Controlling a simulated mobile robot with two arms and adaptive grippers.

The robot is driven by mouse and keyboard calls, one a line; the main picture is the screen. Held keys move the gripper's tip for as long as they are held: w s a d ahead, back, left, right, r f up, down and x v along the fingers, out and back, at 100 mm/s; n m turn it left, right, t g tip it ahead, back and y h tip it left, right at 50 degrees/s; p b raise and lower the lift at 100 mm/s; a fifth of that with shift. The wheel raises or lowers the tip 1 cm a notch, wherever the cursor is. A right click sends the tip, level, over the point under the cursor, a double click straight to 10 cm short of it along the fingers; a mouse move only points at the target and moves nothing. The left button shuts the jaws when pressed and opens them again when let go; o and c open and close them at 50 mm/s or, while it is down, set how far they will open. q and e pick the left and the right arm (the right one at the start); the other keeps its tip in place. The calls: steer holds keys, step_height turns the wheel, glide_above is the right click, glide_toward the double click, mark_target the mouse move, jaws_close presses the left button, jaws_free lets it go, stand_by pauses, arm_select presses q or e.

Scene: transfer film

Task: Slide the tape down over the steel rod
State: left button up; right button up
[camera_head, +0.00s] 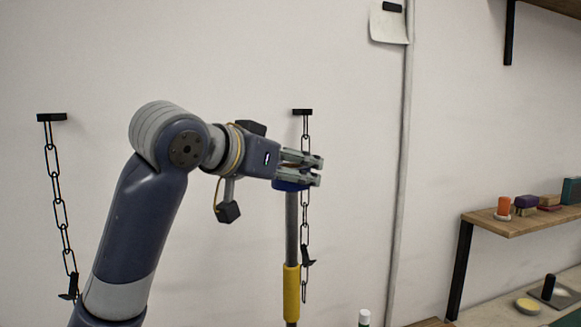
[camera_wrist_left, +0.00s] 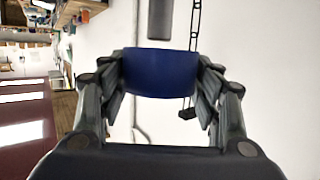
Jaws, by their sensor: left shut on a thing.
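The blue tape (camera_head: 290,186) is a short, wide ring held at the top end of the upright grey steel rod (camera_head: 291,230). My left gripper (camera_head: 317,170) is shut on the tape, with its fingers at the tape's two sides. In the left wrist view the tape (camera_wrist_left: 160,72) fills the space between the finger pads, and the rod (camera_wrist_left: 160,20) shows right beside its edge. The fingers partly cover the tape in the head view, and I cannot tell whether the rod's tip is inside the ring. A yellow sleeve (camera_head: 291,292) is around the rod lower down. My right gripper is not in view.
A black chain (camera_head: 306,215) hangs on the wall close behind the rod, and another chain (camera_head: 58,200) hangs at the far left. A wooden shelf (camera_head: 520,222) with small items is at the right. A white-capped bottle (camera_head: 364,317) stands low near the rod.

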arm_select(q)
steer(key=b, duration=0.4)
glide_above(285, 315)
steer(key=w+d, duration=0.1)
steer(key=shift+w+f, duration=0.15)
steer(key=shift+f, duration=2.9)
steer(key=shift+f+b, duration=3.95)
steer(key=shift+f, duration=2.4)
steer(key=shift+f+b, duration=2.65)
steer(key=shift+f, duration=2.35)
step_height(285, 315, down, 12)
steer(key=b, duration=0.5)
steer(key=shift+r, duration=0.1)
steer(key=o, duration=1.1)
steer(key=shift+o, duration=0.2)
